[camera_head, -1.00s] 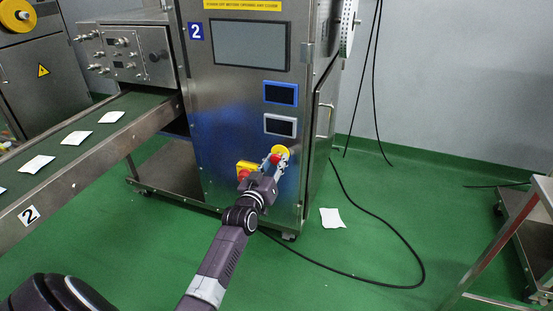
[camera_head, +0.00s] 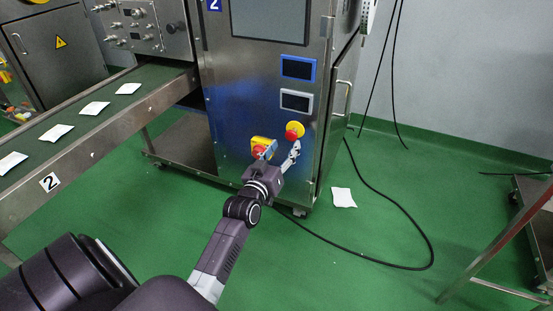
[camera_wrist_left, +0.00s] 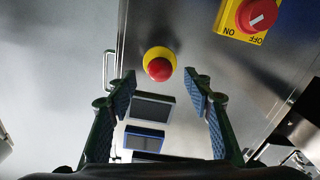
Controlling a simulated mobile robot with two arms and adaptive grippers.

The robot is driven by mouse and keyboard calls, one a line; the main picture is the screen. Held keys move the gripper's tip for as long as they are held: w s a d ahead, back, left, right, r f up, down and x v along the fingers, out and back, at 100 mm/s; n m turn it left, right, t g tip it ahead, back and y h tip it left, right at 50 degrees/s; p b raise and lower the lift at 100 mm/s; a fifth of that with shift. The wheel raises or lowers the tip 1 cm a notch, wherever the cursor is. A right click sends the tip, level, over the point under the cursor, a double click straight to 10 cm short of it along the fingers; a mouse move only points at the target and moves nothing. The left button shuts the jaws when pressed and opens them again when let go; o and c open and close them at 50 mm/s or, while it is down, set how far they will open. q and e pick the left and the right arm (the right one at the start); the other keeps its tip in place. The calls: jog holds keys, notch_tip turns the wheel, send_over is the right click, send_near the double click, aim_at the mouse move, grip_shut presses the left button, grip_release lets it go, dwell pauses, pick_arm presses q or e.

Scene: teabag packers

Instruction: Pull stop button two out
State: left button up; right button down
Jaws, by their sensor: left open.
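The stop button two (camera_head: 293,131) is a red round knob on a yellow base on the front of the steel machine marked 2. In the left wrist view the red knob (camera_wrist_left: 159,69) shows whole, just ahead of and roughly midway between my fingertips. My left gripper (camera_head: 281,152) is open and empty, in front of the panel and a little below the button. Its two spread fingers also show in the left wrist view (camera_wrist_left: 160,83), apart from the knob. How far out the knob sits cannot be told. My right gripper is not in view.
A red rotary switch on a yellow plate (camera_head: 262,147) sits left of the button, partly behind a finger. Two small displays, one blue-framed (camera_head: 298,68) and one grey-framed (camera_head: 296,101), are above. A conveyor (camera_head: 110,125) with several teabags runs left. A black cable (camera_head: 395,237) lies on the floor.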

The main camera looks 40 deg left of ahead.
pick_arm(q)
jog(key=v, duration=0.6)
jog(key=shift+s, duration=0.1)
dwell(0.3)
